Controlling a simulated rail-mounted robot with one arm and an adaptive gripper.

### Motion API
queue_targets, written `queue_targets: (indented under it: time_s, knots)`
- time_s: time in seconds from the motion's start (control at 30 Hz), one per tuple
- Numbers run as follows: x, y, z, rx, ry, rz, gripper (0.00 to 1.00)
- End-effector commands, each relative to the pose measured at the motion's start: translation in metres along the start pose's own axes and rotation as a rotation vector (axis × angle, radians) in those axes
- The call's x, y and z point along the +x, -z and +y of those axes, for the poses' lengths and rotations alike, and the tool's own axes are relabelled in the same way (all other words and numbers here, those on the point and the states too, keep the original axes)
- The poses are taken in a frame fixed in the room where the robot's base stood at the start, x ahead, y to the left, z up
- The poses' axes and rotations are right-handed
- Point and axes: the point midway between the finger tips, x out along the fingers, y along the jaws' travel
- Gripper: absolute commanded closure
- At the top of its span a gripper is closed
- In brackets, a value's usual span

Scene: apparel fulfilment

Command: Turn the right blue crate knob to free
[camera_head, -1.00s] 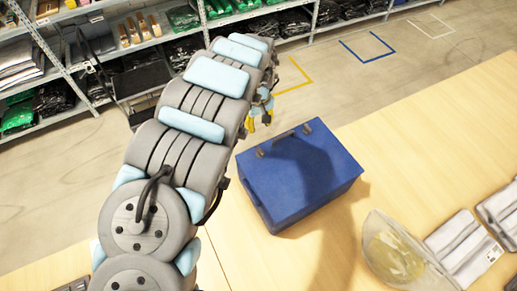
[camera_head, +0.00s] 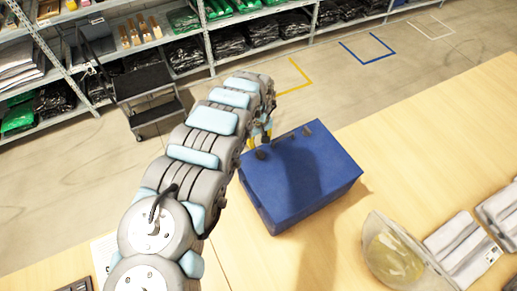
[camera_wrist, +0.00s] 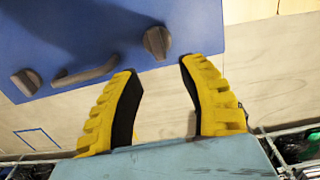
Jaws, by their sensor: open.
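The blue crate (camera_head: 325,185) stands on the wooden table, right of my arm in the head view. In the wrist view the blue crate face (camera_wrist: 75,30) fills the upper left. It carries a grey knob (camera_wrist: 157,42) on the right, a grey handle (camera_wrist: 85,74) and another grey knob (camera_wrist: 26,82) on the left. My gripper (camera_wrist: 158,67) is open, its yellow fingers on either side of the line to the right knob. The knob shows just beyond the fingertips, with nothing between the fingers. In the head view my gripper (camera_head: 260,134) is partly hidden by my wrist, beside the crate's far left corner.
A clear container (camera_head: 392,250) and grey folded packages (camera_head: 462,250) lie on the table right of the crate. Shelves with bagged goods (camera_head: 205,50) and a dark cart (camera_head: 150,95) stand across the floor. The table's far edge runs beside the crate.

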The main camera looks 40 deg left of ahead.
Motion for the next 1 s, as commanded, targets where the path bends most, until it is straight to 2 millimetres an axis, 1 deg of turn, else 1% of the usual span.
queue_targets:
  time_s: [0.6, 0.8, 1.0]
  knots:
    - [0.046, 0.000, 0.003, 0.001, -0.005, 0.001, 0.59]
    - [0.057, 0.000, 0.002, -0.001, -0.003, 0.001, 0.59]
    - [0.062, 0.001, 0.000, -0.001, 0.000, 0.001, 0.59]
